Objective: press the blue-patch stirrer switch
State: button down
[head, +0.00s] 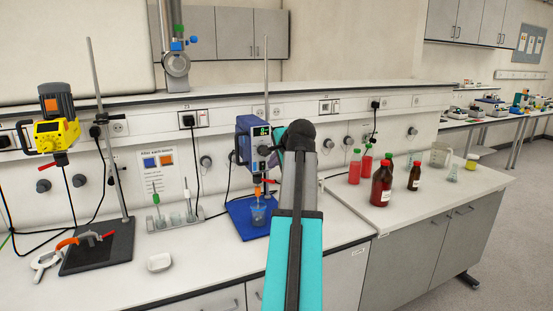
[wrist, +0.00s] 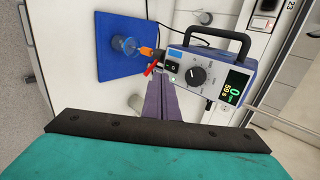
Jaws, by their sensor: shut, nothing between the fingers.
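The blue stirrer (head: 245,145) stands on the bench on a blue base (head: 240,222), partly hidden by my arm. In the wrist view its front panel (wrist: 211,66) shows sideways, with a blue patch (wrist: 175,53), a black rocker switch (wrist: 171,66) beside the patch, a small green light, a knob (wrist: 196,76) and a display with a green 0 (wrist: 235,90). My gripper (wrist: 159,80) is shut and empty. Its purple fingers point at the panel, their tips close to the switch in the picture; I cannot tell whether they touch. My arm hides the gripper in the head view.
A clear cup (head: 258,216) stands under the stirrer; a red clamp (wrist: 152,67) is near the switch. A yellow stirrer (head: 55,135) is at the left. A tube rack (head: 175,215) and white dish (head: 159,262) lie left of the base. Bottles (head: 382,185) stand at the right.

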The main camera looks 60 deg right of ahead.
aim_at(262, 162)
jog(key=shift+w+d+f+p, duration=0.3)
jog(key=shift+w+d+p, duration=0.15)
jog(key=shift+w+d, duration=0.35)
jog(key=shift+w+d+f+p, duration=0.35)
jog(key=shift+w+d, duration=0.2)
jog(key=shift+w, duration=0.5)
jog(key=shift+w+d+f+p, duration=0.25)
jog(key=shift+w+d+p, duration=0.35)
jog(key=shift+w, duration=0.3)
jog(key=shift+d, duration=0.1)
jog(key=shift+w+d+r, duration=0.15)
jog(key=shift+w+d, duration=0.15)
jog(key=shift+w, duration=0.15)
jog(key=shift+r, duration=0.15)
